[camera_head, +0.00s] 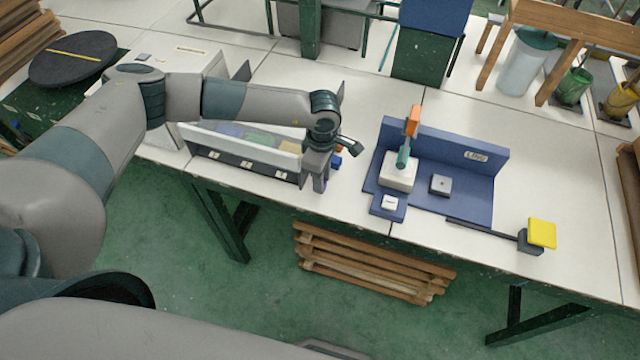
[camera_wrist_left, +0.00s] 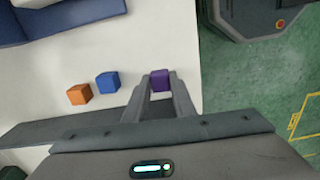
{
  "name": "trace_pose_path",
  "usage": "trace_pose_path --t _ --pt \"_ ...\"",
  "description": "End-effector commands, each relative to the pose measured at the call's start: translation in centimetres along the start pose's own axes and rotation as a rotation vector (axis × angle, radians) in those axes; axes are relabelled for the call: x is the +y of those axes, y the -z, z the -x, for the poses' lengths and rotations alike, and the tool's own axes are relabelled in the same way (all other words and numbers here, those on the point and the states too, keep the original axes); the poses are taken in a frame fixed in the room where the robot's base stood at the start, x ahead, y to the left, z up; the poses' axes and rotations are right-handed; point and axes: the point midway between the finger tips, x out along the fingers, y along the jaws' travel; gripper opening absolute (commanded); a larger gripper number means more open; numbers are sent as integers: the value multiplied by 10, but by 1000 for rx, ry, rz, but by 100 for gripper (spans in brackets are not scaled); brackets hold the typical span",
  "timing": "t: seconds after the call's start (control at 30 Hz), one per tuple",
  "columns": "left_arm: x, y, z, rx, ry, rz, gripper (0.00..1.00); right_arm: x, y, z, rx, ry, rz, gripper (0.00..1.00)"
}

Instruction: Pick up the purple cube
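My left gripper (camera_head: 320,184) points down near the front edge of the table, to the right of the sorting tray. In the left wrist view, the purple cube (camera_wrist_left: 160,79) fills the space between the two fingertips of this gripper (camera_wrist_left: 160,83), with a finger against each side. The cube seems to be at or just above the white tabletop; its height is hard to tell. In the head view the fingers mostly hide it. My right gripper is not in view.
The blue cube (camera_wrist_left: 108,82) and the orange cube (camera_wrist_left: 79,94) lie beside the purple one on the table. A tray with coloured sections (camera_head: 246,158) stands left of the gripper. A blue fixture (camera_head: 440,145) with a white block (camera_head: 398,174) stands to the right.

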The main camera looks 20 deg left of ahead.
Motion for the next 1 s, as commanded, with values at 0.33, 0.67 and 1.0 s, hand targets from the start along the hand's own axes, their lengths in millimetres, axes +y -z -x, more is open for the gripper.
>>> trace_pose_path --t 0.33,0.67,1.0 --pt "0 0 0 0 0 0 1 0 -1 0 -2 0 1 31" --pt "1 0 21 -1 -4 -1 1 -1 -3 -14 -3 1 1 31" --pt "-6 -40 61 -2 -3 -4 1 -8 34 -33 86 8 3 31"
